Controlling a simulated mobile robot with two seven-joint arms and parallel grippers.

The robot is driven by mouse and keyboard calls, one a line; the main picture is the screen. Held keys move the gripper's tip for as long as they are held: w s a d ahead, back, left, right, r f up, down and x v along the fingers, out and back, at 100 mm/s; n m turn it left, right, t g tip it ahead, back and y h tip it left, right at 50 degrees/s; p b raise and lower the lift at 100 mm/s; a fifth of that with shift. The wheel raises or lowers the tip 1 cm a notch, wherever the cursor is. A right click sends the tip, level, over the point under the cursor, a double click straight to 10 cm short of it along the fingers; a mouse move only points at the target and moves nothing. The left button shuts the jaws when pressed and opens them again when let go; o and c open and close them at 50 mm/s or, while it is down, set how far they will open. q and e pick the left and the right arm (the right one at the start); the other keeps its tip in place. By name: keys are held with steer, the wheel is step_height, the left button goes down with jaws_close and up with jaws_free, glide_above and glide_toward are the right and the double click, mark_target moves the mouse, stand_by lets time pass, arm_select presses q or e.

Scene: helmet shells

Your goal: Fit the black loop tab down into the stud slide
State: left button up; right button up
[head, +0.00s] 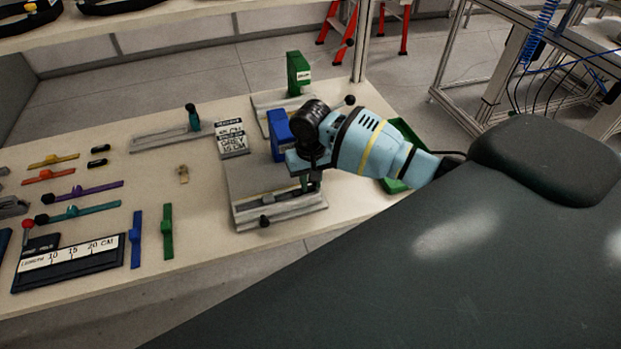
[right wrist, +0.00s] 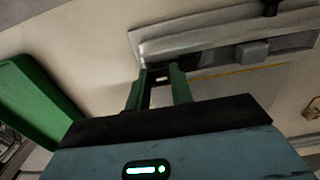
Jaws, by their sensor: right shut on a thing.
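My right gripper (head: 311,184) reaches over a grey metal slide fixture (head: 285,208) near the table's right end. In the right wrist view its two fingers (right wrist: 160,82) are shut on a small dark piece, which seems to be the black loop tab (right wrist: 160,72). The tab is right beside the fixture's long metal rail (right wrist: 215,30), which seems to be the stud slide. A grey block (right wrist: 252,52) sits along it. I cannot tell whether the tab touches the slide. In the head view the gripper hides the tab. My left gripper is not in view.
A blue block (head: 278,132) stands just behind the gripper, and a green upright block (head: 298,73) further back. A green bin (head: 395,184) is beneath my right arm. A labelled card (head: 232,138), another slide fixture (head: 165,137) and coloured strips (head: 85,212) lie to the left.

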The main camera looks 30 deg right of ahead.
mark_target(311, 185)
steer(key=shift+f, duration=0.4)
steer(key=o, duration=1)
steer(key=shift+o, duration=0.2)
step_height(311, 185, up, 8)
steer(key=shift+f, duration=0.1)
stand_by(0.5)
